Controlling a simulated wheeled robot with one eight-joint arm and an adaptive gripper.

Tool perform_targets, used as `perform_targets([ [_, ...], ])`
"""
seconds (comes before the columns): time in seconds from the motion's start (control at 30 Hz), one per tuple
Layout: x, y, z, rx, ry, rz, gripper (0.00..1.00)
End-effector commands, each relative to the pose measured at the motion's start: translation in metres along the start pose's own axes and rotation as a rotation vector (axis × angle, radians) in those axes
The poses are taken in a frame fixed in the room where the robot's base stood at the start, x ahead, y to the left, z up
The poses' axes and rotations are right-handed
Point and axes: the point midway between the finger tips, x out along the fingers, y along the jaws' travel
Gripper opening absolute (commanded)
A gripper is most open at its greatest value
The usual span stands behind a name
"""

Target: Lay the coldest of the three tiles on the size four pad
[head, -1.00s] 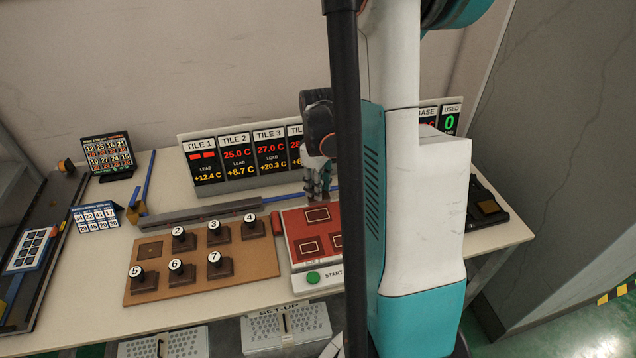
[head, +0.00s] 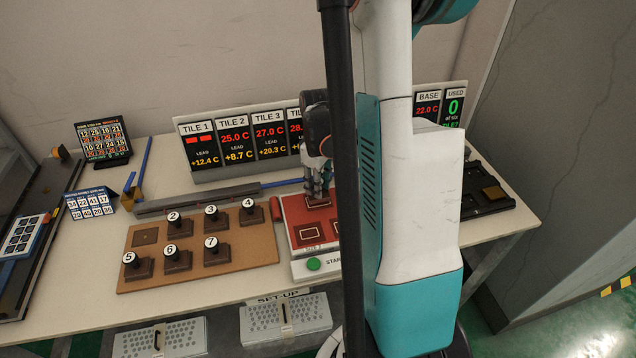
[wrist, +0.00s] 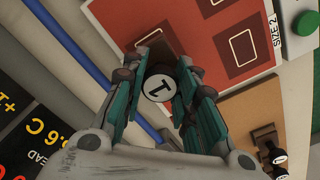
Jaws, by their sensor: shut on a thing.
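My gripper (wrist: 160,95) is shut on the tile labelled 1 (wrist: 160,88), a dark block with a white-topped knob. In the head view, my gripper (head: 318,188) holds it at the far part of the red board (head: 325,228). I cannot tell whether the tile touches the board. The board has white outlined pads; one bare pad (wrist: 245,47) is beside a "SIZE 2" label (wrist: 276,33). Tiles 2 (head: 174,225), 3 (head: 212,218), 4 (head: 249,210) and several others stand on a brown holder (head: 140,270) with one bare outlined place.
Displays (head: 250,140) behind show Tile 2 at 25.0 C and Tile 3 at 27.0 C; Tile 1 shows red bars. A green start button (head: 313,264) is at the board's front. A grey bar (head: 195,200) lies behind the holder. My arm hides the board's right side.

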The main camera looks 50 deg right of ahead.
Motion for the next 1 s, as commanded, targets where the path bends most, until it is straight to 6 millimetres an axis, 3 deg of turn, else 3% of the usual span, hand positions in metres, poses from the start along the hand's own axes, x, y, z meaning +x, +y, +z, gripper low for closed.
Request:
perform_targets([
  [1.0,0.017,0.0,0.0,0.0,0.0,0.0,0.0],
])
